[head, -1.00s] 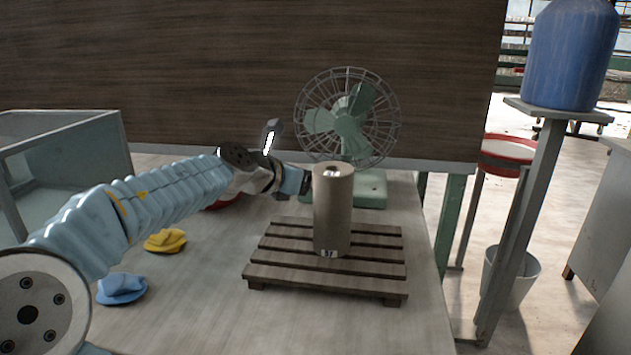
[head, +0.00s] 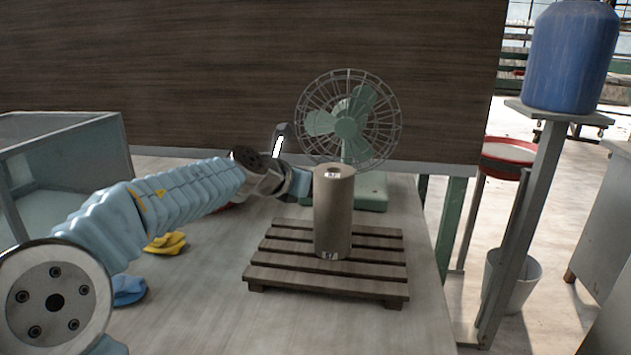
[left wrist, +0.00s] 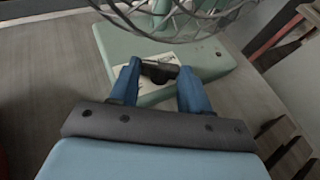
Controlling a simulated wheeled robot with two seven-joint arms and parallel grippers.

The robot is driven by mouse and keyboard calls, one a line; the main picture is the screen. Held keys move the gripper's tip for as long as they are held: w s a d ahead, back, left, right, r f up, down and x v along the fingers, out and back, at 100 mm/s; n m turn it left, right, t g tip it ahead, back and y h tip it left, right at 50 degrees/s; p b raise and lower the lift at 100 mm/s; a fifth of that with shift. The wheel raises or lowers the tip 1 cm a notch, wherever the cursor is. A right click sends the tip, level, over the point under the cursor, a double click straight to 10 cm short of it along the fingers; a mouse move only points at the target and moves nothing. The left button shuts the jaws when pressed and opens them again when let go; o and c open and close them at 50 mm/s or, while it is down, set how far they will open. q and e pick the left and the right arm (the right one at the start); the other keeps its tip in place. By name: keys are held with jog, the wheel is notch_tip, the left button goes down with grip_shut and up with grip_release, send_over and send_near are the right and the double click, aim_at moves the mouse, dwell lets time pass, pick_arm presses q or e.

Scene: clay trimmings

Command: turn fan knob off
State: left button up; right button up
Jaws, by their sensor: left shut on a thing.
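The green fan (head: 347,125) with a wire cage stands at the back of the table, on a pale green base (head: 373,192). In the left wrist view the base (left wrist: 208,58) carries a light plate with a dark knob (left wrist: 160,71). My left gripper (left wrist: 158,84) has its two blue fingers on either side of the knob and is shut on it. In the head view the fingertips and the knob are hidden behind the clay cylinder. My right gripper is not in view.
A brown-grey cylinder (head: 333,215) stands upright on a slatted wooden pallet (head: 272,273), in front of the fan base. Yellow (head: 168,243) and blue (head: 128,290) cloth-like pieces lie left, partly behind my arm. A glass-sided box (head: 75,165) stands at far left.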

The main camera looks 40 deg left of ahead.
pick_arm(q)
jog(key=shift+n+y+p, duration=0.3)
jog(key=shift+y+p, duration=0.05)
jog(key=shift+y, duration=0.05)
jog(key=shift+d+n+y, duration=0.1)
jog(key=shift+n+y, duration=0.3)
jog(key=shift+y, duration=0.1)
jog(key=o, duration=1.1)
jog(key=shift+c, duration=0.2)
jog(key=v, duration=1.4)
jog(key=shift+w, duration=0.1)
